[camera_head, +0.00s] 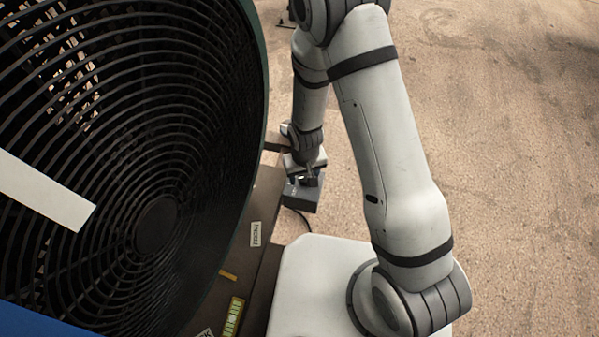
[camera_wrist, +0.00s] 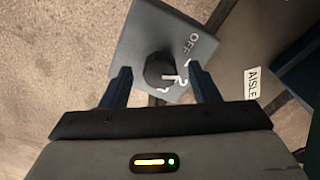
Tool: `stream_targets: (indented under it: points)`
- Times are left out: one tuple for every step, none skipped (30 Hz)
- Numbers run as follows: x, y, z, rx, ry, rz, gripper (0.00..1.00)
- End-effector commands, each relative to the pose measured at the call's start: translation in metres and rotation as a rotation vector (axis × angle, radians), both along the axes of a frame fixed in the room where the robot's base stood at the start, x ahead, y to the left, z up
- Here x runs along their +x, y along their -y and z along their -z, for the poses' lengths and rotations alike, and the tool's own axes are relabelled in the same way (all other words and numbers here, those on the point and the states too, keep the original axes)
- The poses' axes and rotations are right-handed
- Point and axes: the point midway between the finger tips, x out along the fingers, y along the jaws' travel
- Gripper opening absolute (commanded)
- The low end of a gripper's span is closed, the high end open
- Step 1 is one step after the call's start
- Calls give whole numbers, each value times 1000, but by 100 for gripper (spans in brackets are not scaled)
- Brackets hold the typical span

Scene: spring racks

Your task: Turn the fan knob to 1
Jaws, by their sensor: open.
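The fan knob (camera_wrist: 160,69) is a dark round knob on a grey control box (camera_wrist: 140,35) in the wrist view. White markings beside it read OFF, then numbers around its right and lower side. A white mark shows at the knob's lower right; I cannot tell exactly which number it points to. My gripper (camera_wrist: 160,72) is open, one blue finger on each side of the knob, with visible gaps to it. In the head view my gripper (camera_head: 312,178) is over the grey box (camera_head: 302,196), and the knob is mostly hidden there.
A large fan with a dark round grille (camera_head: 150,190) fills the left of the head view. Open sandy floor (camera_head: 510,150) lies to the right.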

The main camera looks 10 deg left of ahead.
Motion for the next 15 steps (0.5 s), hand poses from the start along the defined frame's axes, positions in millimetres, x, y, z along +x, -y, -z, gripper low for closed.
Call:
stream_targets:
  points:
    - [0,0,0,0,0,0,56]
    - [0,0,0,0,0,0,56]
    - [0,0,0,0,0,0,56]
    - [0,0,0,0,0,0,53]
    - [0,0,0,0,0,1,51]
    - [0,0,0,0,0,1,47]
    - [0,0,0,0,0,1,45]
    - [0,0,0,0,0,1,42]
    - [0,0,0,0,0,1,39]
    - [0,0,0,0,0,1,37]
    - [0,0,0,0,0,1,34]
    - [0,0,0,0,0,1,31]
    - [0,0,0,0,0,1,28]
    - [0,0,0,0,0,1,26]
    - [0,0,0,0,0,1,23]
